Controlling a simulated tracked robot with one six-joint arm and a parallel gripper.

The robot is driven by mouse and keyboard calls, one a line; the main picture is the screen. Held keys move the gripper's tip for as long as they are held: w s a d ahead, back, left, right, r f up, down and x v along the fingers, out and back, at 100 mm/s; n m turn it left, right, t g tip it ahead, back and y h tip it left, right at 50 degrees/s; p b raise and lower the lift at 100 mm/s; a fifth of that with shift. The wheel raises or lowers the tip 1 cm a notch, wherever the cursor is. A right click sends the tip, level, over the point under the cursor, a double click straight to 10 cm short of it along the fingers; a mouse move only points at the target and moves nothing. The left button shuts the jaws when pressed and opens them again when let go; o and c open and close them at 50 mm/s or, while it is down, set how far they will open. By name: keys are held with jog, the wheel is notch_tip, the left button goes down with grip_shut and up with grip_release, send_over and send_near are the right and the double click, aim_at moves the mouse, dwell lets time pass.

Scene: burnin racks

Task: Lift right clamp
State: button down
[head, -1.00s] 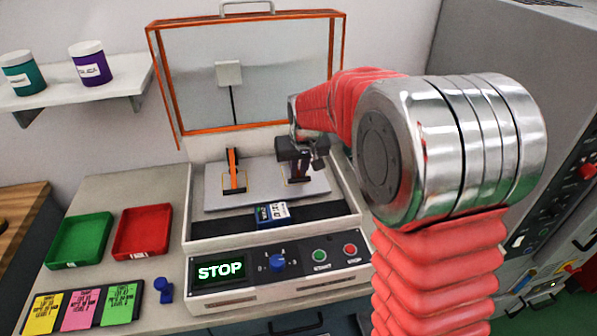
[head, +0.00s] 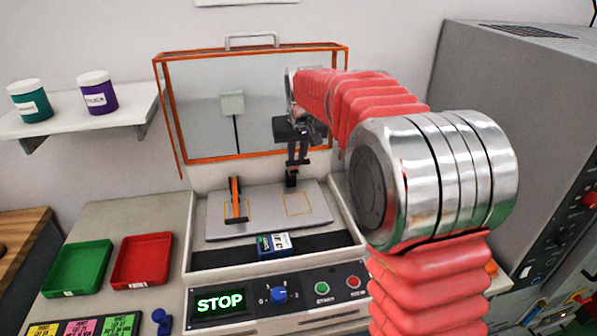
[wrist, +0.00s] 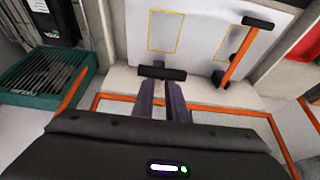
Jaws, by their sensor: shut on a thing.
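The right clamp (head: 291,181), seen mainly as a black crossbar, is swung up off the plate at the back of the bench unit. My gripper (head: 297,160) is shut on it from above; its dark fingers hide most of the clamp's arm. In the wrist view the crossbar (wrist: 162,73) shows just past the fingertips (wrist: 163,92). The yellow outline (head: 298,204) under it is bare. The left clamp (head: 236,200), an orange arm with a black crossbar, lies down over the other outline.
The orange-framed clear lid (head: 255,47) stands open behind. A blue-and-white module (head: 273,245) sits in the black slot in front. The control panel's display (head: 220,303) reads STOP. Green (head: 78,291) and red (head: 143,283) trays lie left; a tall grey cabinet (head: 520,110) stands right.

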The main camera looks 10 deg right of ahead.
jog(key=c, duration=2.5)
grip_release()
jog(key=w, duration=0.1)
jog(key=w+r, duration=0.1)
jog(key=w, duration=0.1)
jog(key=shift+w+d+r, duration=0.1)
jog(key=shift+w+r, duration=0.2)
jog(key=shift+w, duration=0.1)
jog(key=shift+c, duration=0.2)
jog(key=o, duration=0.8)
jog(key=shift+s, duration=0.15)
jog(key=shift+r, duration=0.1)
